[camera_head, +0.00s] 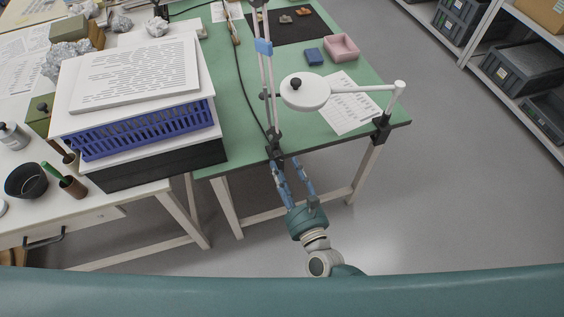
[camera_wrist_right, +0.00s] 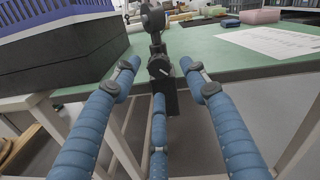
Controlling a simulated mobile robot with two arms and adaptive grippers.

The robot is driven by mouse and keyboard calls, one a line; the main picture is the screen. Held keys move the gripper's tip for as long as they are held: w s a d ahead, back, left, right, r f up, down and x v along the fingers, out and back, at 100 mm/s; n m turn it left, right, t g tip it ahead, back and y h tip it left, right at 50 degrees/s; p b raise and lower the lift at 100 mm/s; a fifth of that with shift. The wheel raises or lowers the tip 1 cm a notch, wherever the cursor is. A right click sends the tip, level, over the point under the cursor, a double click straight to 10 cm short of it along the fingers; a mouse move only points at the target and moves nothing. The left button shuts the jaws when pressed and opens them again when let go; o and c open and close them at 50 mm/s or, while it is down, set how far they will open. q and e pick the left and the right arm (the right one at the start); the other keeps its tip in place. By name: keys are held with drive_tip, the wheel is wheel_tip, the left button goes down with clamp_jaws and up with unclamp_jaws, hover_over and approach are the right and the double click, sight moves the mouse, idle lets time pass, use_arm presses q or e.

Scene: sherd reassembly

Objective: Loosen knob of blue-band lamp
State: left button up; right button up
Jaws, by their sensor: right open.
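The blue-band lamp (camera_head: 271,85) stands at the front edge of the green table, its thin arms rising out of the top of the head view. Its blue band (camera_head: 263,46) shows on the upper arm. Its dark clamp (camera_head: 275,150) grips the table edge. In the right wrist view the clamp knob (camera_wrist_right: 158,67) shows as a small dark part below the lamp's joint. My right gripper (camera_head: 283,164) is open, its blue fingers pointing at the clamp. In the right wrist view the fingertips (camera_wrist_right: 158,69) appear on either side of the knob, without visible contact. My left gripper is out of view.
A white lamp (camera_head: 305,91) is clamped on the same green table (camera_head: 235,150) to the right. A white side table with a blue crate (camera_head: 145,130) and a dark box stands close on the left. Paper (camera_head: 345,105) lies by the lamp. Floor in front is clear.

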sight(278, 156)
drive_tip(key=shift+x, duration=1.3)
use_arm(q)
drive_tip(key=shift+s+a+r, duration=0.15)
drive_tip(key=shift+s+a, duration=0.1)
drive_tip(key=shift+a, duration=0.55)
use_arm(e)
drive_tip(key=c, duration=1.1)
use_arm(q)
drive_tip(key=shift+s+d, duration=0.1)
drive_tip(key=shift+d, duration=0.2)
use_arm(e)
clamp_jaws()
